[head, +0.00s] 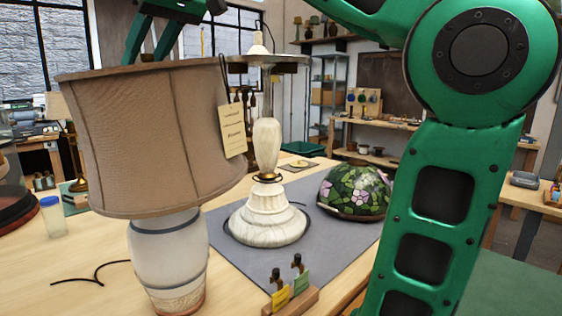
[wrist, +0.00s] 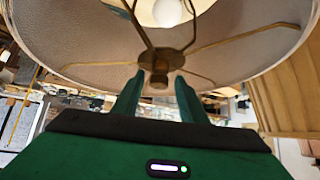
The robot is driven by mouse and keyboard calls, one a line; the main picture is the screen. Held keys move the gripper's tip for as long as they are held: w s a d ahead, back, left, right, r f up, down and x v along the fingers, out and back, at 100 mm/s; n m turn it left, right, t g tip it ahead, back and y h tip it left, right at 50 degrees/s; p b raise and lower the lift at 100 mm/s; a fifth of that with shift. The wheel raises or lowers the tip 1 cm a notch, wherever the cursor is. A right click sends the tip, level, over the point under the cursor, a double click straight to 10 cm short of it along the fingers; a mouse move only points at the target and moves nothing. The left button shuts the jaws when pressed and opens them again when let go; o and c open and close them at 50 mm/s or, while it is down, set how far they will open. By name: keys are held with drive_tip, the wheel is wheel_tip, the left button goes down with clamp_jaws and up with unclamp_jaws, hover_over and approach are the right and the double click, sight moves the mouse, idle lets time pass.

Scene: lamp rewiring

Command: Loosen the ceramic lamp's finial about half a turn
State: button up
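The ceramic lamp stands at the front left in the head view, with a tan fabric shade (head: 150,135) and a pale ceramic body (head: 168,250). A tag (head: 232,130) hangs on the shade's right side. In the wrist view I see into the shade (wrist: 80,45), with its brass spokes meeting at the finial (wrist: 158,78) and a white bulb (wrist: 167,12). My gripper (head: 148,52) points down at the shade's top. In the wrist view its two green fingers stand on either side of the finial, with gaps showing; I see no contact.
A marble lamp (head: 267,220) stands on the grey mat (head: 330,270) behind, with a stained-glass shade (head: 355,190) beside it. A wooden block with tagged pieces (head: 290,303) is at the front. A blue-capped jar (head: 53,217) stands at left. A dark cord (head: 92,277) lies on the bench.

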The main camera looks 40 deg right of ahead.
drive_tip(key=shift+f+m+h, duration=0.1)
drive_tip(key=shift+m+h, duration=0.6)
drive_tip(key=shift+m, duration=0.2)
